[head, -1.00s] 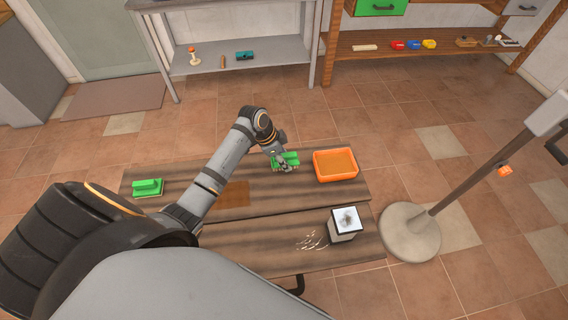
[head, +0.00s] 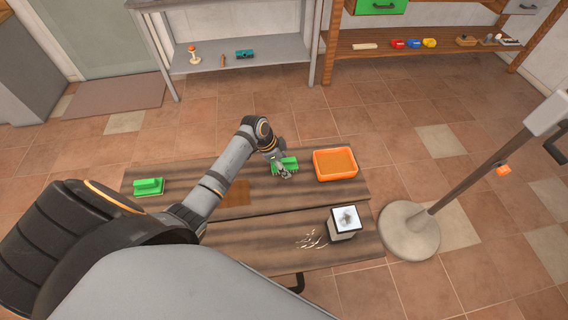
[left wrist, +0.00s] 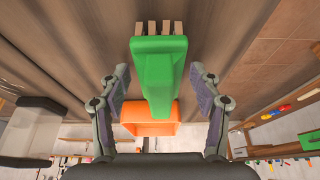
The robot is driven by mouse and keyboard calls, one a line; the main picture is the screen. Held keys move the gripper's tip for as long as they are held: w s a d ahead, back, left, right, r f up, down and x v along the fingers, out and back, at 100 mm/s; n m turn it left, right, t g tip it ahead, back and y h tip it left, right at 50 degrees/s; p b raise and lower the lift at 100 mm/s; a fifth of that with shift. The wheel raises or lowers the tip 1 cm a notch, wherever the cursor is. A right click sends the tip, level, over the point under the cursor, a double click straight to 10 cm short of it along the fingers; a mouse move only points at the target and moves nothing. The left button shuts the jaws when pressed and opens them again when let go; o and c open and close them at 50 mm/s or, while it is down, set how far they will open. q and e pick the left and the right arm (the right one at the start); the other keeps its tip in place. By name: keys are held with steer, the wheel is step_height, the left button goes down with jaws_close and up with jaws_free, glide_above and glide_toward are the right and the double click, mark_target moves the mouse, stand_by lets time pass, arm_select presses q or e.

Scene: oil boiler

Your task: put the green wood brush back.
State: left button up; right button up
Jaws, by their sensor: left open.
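The green brush (head: 289,161) is at the back middle of the wooden table, left of the orange tray. In the left wrist view the green brush (left wrist: 158,62) shows a tapered green body with pale wood-coloured teeth or bristles at its top end. My left gripper (head: 285,173) is at the brush. In the left wrist view my left gripper (left wrist: 161,82) is open, its fingers on either side of the brush with gaps to it. I cannot tell whether the brush rests on the table. My right gripper is not in view.
An orange tray (head: 316,167) stands right of the brush. A green block with a handle (head: 149,188) lies at the table's left. A white-topped box (head: 345,222) is near the front right. A round-based stand (head: 409,232) is beside the table. Shelves (head: 270,67) line the back.

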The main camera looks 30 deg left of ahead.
arm_select(q)
steer(key=shift+r, duration=0.1)
steer(key=v, duration=1.2)
steer(key=shift+b, duration=0.4)
steer(key=shift+r, duration=0.15)
